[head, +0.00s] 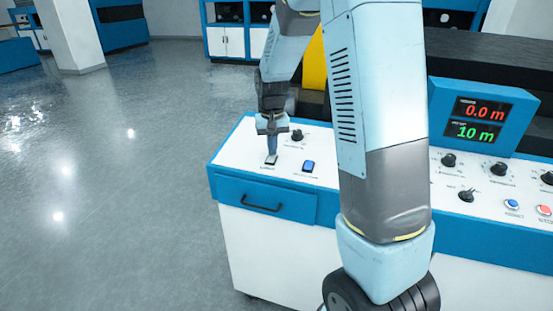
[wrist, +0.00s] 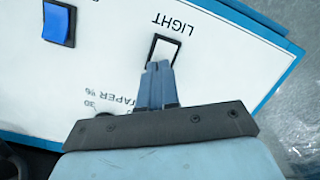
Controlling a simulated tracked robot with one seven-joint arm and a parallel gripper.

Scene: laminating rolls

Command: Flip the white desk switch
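The white desk switch (head: 271,161) is a small white rocker in a dark frame near the left end of the white desk top. In the wrist view the white switch (wrist: 166,49) sits beside the printed word LIGHT. My gripper (head: 272,152) points down at it from above. In the wrist view my gripper (wrist: 158,66) has its two blue fingers together, with nothing seen between them. The fingertips overlap the near edge of the switch in that view. I cannot tell whether they touch it.
A blue rocker switch (head: 308,166) lies right of the white one. A black knob (head: 297,135) stands behind them. A drawer handle (head: 262,207) is on the desk front. A display box (head: 480,117) and several knobs and buttons are farther right. Open floor lies left.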

